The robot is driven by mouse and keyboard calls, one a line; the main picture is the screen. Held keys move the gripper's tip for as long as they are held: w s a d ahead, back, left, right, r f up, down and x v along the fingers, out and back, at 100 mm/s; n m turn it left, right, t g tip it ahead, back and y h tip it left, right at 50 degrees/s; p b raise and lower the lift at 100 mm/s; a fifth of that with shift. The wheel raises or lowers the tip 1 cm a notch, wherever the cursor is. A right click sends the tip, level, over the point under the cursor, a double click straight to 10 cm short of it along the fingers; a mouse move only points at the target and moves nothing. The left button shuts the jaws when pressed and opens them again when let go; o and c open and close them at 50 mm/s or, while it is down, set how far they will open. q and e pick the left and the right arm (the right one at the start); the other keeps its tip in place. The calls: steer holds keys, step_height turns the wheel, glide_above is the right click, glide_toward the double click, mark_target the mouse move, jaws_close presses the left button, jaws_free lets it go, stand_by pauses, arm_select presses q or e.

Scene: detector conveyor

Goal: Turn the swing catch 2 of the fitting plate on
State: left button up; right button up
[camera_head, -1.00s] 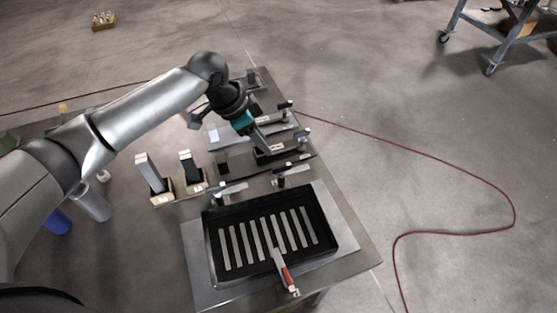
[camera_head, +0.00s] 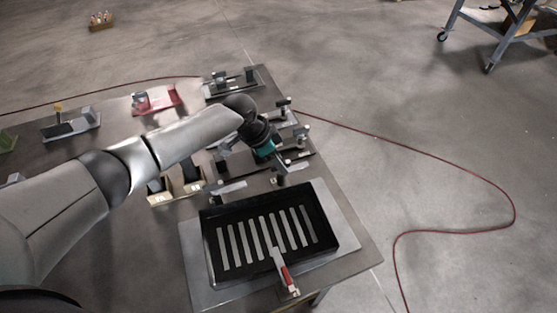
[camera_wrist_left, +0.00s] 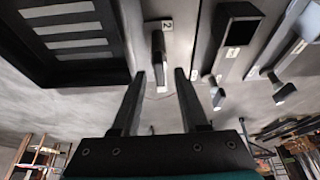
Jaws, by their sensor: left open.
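My left gripper (camera_head: 279,178) is open, its jaws pointing down over the work table beyond the black slotted tray. In the left wrist view the open jaws (camera_wrist_left: 170,72) are empty. A dark, block-like swing catch (camera_wrist_left: 158,46) with a pale side is just beyond the left fingertip; I cannot tell whether they touch. In the head view a flat metal lever (camera_head: 230,188) is left of the gripper. My right gripper is out of view.
The black slotted tray (camera_head: 207,245) with a red-handled piece (camera_head: 286,276) is at the near end of the table. Labelled blocks (camera_head: 160,195) stand left of the gripper. More fixtures, including a red one (camera_head: 157,100), are farther back. Posts and dark housings (camera_wrist_left: 235,25) crowd the wrist view's right.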

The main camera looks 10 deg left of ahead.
arm_select(q)
jaws_close()
stand_by(1.4)
